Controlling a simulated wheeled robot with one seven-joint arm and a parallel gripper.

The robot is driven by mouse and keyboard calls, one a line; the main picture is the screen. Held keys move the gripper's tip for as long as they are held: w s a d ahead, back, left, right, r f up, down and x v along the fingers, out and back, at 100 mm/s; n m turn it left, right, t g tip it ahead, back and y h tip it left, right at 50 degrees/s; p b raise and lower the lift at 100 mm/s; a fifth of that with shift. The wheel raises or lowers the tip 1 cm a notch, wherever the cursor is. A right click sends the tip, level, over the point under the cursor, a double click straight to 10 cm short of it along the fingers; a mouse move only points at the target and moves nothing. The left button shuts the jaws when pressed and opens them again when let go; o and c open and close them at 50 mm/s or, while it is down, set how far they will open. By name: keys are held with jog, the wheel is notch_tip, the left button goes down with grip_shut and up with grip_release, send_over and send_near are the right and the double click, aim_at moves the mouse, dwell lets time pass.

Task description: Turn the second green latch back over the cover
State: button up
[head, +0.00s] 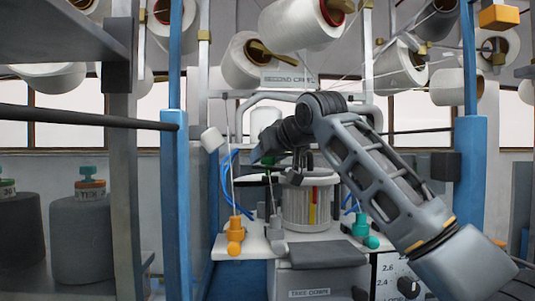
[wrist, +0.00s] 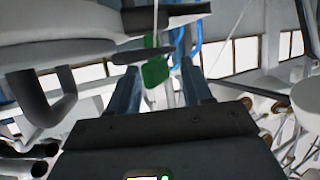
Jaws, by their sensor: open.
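A green piece (wrist: 155,72), which looks like a latch, shows in the wrist view just beyond and between my fingertips. I cannot tell whether it lies over the cover. In the head view only a dark green sliver (head: 268,177) shows there, at the left of the ribbed cylinder (head: 306,208). A pale flat rim, perhaps the cover (head: 252,178), sits at the cylinder's top left. My gripper (head: 262,156) points left and down above the cylinder's left side, partly hidden by my wrist. In the wrist view my gripper (wrist: 166,80) is open, its two dark fingers apart with nothing clearly held.
An orange fitting (head: 235,235) and a teal fitting (head: 362,232) stand on the white machine table (head: 290,243). Blue posts (head: 173,200) flank it. White yarn cones (head: 292,25) hang above, with thin yarns running down. A grey curved pipe (wrist: 50,105) is close at left.

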jog(key=c, duration=0.9)
grip_shut()
jog(key=shift+a, duration=0.15)
dwell(0.6)
jog(key=o, duration=0.9)
grip_release()
jog(key=b+v, duration=0.2)
jog(key=v, duration=0.6)
